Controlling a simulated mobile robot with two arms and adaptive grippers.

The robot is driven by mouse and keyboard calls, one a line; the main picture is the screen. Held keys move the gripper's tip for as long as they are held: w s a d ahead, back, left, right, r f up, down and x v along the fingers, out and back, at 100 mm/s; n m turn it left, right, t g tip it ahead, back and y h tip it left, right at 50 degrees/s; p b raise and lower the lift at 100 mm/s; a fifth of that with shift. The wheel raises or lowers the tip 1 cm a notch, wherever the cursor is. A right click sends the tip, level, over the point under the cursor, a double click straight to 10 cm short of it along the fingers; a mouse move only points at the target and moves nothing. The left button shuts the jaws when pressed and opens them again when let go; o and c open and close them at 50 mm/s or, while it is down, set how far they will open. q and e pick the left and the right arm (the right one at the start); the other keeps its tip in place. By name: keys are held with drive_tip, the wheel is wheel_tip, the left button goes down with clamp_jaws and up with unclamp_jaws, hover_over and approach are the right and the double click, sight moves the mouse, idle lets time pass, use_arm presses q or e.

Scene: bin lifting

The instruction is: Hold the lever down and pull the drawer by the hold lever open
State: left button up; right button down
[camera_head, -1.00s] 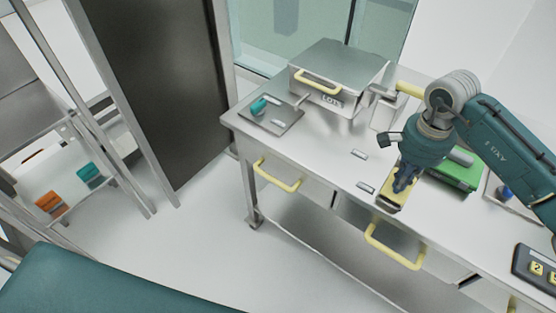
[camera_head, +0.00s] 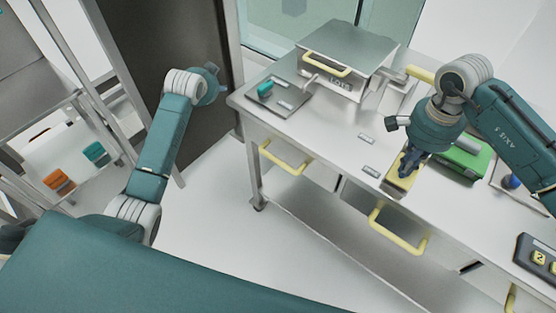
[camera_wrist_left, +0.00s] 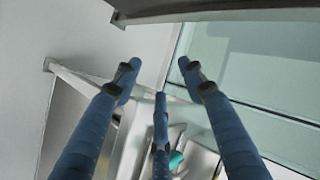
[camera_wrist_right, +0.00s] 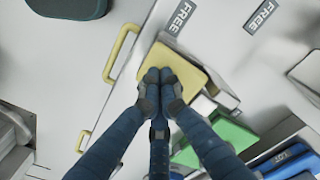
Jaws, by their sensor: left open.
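The lever's yellow plate (camera_head: 399,186) sits on the table near its front edge and also shows in the right wrist view (camera_wrist_right: 188,58). My right gripper (camera_head: 407,172) points down onto this plate with its fingers together, apparently touching its top. The drawer with the yellow handle (camera_head: 398,236) is just below the lever in the table front; this handle shows in the right wrist view (camera_wrist_right: 122,48). The drawer looks shut. My left gripper (camera_wrist_left: 160,78) is open and empty in its wrist view. In the head view it is raised left of the table, its fingers hardly visible.
Another yellow drawer handle (camera_head: 285,160) is further left on the table front. A metal box (camera_head: 345,62) and a tray with a teal item (camera_head: 265,90) stand at the back left. A green box (camera_head: 465,160) is beside my right gripper. Floor before the table is clear.

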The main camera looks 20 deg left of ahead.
use_arm(q)
drive_tip(key=s+d+m+g+h, duration=0.1)
drive_tip(key=s+d+m, duration=0.1)
drive_tip(key=d, duration=0.3)
drive_tip(key=s+d+m+g+h, duration=0.1)
drive_tip(key=d+m, duration=0.1)
drive_tip(key=d, duration=0.3)
drive_tip(key=s+d+m+g+h, duration=0.1)
drive_tip(key=s+d+m, duration=0.1)
drive_tip(key=d, duration=0.3)
drive_tip(key=shift+s+d+r, duration=0.3)
drive_tip(key=shift+d+r, duration=0.1)
drive_tip(key=m+g, duration=0.4)
drive_tip(key=m, duration=0.2)
hover_over(279, 164)
drive_tip(key=s+a, duration=0.1)
drive_tip(key=s, duration=0.1)
drive_tip(key=shift+g+h, duration=0.3)
drive_tip(key=f, duration=0.4)
drive_tip(key=w+f, duration=0.1)
drive_tip(key=f, duration=0.7)
drive_tip(key=shift+w+d+f, duration=0.25)
drive_tip(key=shift+w+d, duration=0.15)
clamp_jaws()
